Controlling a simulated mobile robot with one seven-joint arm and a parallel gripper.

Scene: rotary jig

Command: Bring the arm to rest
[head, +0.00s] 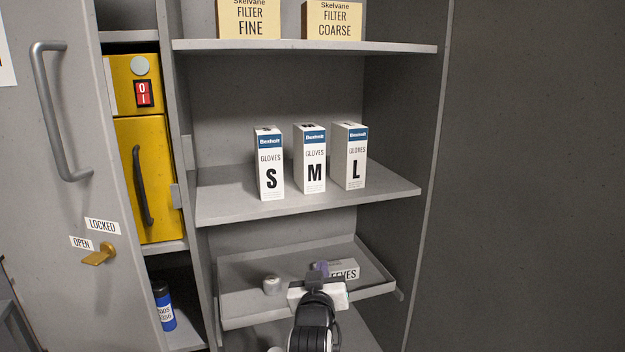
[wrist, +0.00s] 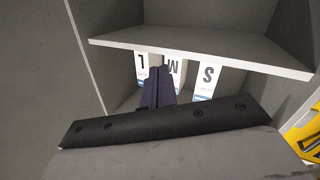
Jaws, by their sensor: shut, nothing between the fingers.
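My arm reaches up from the bottom of the head view, in front of the open cabinet. My gripper (head: 320,268) is shut and empty, its dark purple fingers together, over the lower pull-out tray (head: 240,306) in that view. The closed fingers also show in the wrist view (wrist: 158,88), in front of the glove boxes. I cannot tell whether the gripper touches the tray or its contents. It hides part of the box marked with a word ending in "EEVES" (head: 345,270).
Glove boxes S (head: 271,165), M (head: 310,160) and L (head: 350,158) stand on the middle shelf (head: 240,207). The grey door (head: 50,150) stands open at left, near a yellow unit (head: 150,180) and blue canister (head: 164,307).

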